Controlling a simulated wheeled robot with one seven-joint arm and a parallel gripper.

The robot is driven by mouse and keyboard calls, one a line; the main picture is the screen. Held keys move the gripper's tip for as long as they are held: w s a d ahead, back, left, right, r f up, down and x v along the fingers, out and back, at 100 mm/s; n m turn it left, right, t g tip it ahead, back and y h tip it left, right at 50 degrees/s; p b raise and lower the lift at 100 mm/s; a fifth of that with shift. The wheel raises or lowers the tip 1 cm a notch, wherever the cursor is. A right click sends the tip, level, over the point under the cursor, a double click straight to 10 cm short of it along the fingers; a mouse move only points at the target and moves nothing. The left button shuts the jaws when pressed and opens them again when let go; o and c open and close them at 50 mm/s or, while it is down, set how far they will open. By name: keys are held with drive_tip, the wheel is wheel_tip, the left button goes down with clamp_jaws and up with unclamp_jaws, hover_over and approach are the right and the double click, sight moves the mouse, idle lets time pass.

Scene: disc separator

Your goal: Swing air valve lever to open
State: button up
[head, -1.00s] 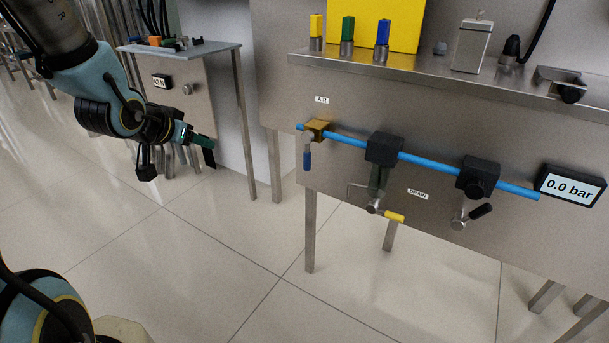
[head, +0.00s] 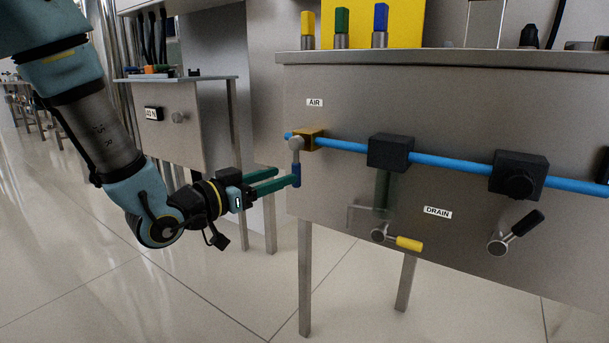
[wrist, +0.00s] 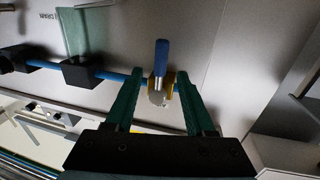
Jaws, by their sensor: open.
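The air valve lever (head: 296,174) has a blue grip and hangs straight down from a brass valve body (head: 312,139) under the AIR label (head: 315,102). My gripper (head: 288,176) has green fingers and is open at the lever, coming from the left. In the wrist view, the blue lever grip (wrist: 161,56) stands between and slightly beyond the two open fingers of my gripper (wrist: 158,85), with a gap on each side. The brass body (wrist: 170,82) lies behind the lever. I cannot tell from the head view whether a finger touches the grip.
A blue pipe (head: 455,168) runs right from the valve through black blocks. A yellow-handled drain lever (head: 408,243) and a black-handled lever (head: 527,223) sit lower right. The steel bench top (head: 430,60) overhangs above. A smaller cabinet (head: 175,120) stands at the left.

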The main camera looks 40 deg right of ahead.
sight(300, 169)
drive_tip(key=d, duration=0.3)
drive_tip(key=d+b, duration=0.1)
drive_tip(key=d, duration=0.2)
drive_tip(key=d+b, duration=0.1)
drive_tip(key=d, duration=0.2)
drive_tip(key=shift+w, duration=0.3)
clamp_jaws()
idle(1.0)
